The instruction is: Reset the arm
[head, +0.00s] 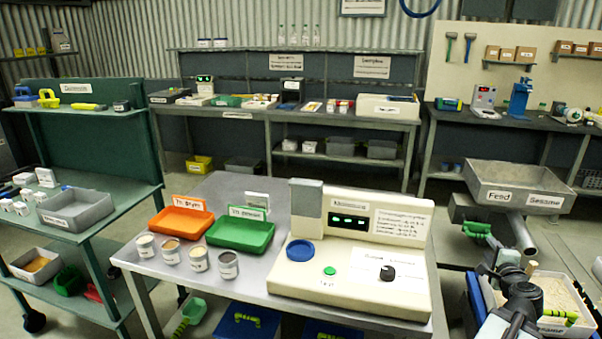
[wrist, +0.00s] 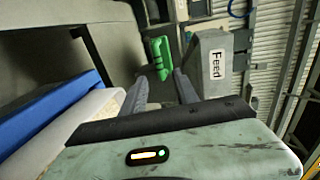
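My gripper (wrist: 160,82) shows in the wrist view with its two grey fingers apart and nothing visible between them. A green handle-like part (wrist: 159,56) lies beyond the fingertips, with a gap that I cannot judge. In the head view my dark arm (head: 522,302) rises at the lower right, in front of the Feed/Sesame machine and over the tray beside it. My fingertips cannot be made out clearly there.
The grey Feed hopper (head: 515,188) stands close to my arm; it also shows in the wrist view (wrist: 214,65). A tray of pale material (head: 560,300) sits below right. A bench with a cream weighing unit (head: 350,292), green tray (head: 240,235) and orange tray (head: 181,222) stands to the left.

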